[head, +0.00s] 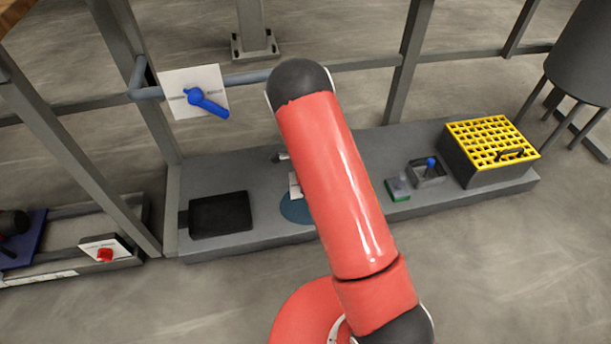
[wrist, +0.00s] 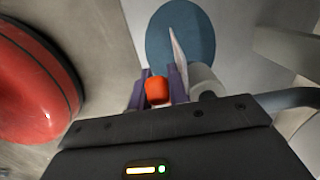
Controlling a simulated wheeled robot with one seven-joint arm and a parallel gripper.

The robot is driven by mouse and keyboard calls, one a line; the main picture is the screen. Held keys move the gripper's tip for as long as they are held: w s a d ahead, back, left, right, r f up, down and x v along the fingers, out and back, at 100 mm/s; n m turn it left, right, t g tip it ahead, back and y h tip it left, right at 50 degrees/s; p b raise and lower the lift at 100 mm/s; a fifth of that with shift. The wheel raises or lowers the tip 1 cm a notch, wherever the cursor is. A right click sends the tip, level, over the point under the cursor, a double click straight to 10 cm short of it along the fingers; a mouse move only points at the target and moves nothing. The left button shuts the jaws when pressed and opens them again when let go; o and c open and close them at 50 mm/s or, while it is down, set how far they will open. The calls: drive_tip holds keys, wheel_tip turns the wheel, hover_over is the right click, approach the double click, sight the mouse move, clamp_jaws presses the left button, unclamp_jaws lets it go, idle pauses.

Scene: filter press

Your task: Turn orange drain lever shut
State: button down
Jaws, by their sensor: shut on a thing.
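The orange drain lever (wrist: 157,90) shows in the wrist view as a short, rounded orange end between the two purple fingers of my gripper (wrist: 158,82). The fingers are shut on it, one on each side. A thin white plate (wrist: 178,52) stands edge-on just beyond the lever, beside a pale grey cylindrical part (wrist: 205,80). The rest of the lever is hidden, so its angle is unclear. In the head view my red arm covers the lever and my gripper; only a bit of white plate (head: 294,186) shows at the arm's left edge.
A blue disc (head: 296,210) lies on the grey plinth beside a black tray (head: 220,214). A blue lever (head: 206,101) on a white plate is at upper left. A yellow-grid box (head: 490,148) stands at right. A red knob (head: 105,255) is at lower left.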

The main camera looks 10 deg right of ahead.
drive_tip(key=shift+a+f+h+p, duration=0.35)
drive_tip(key=shift+h+p, duration=0.2)
drive_tip(key=shift+h, duration=0.45)
drive_tip(key=c, duration=1.3)
unclamp_jaws()
drive_tip(key=shift+a+r, duration=0.2)
drive_tip(key=shift+r, duration=1.75)
drive_tip(key=shift+a+r, duration=0.2)
drive_tip(key=shift+r, duration=1.7)
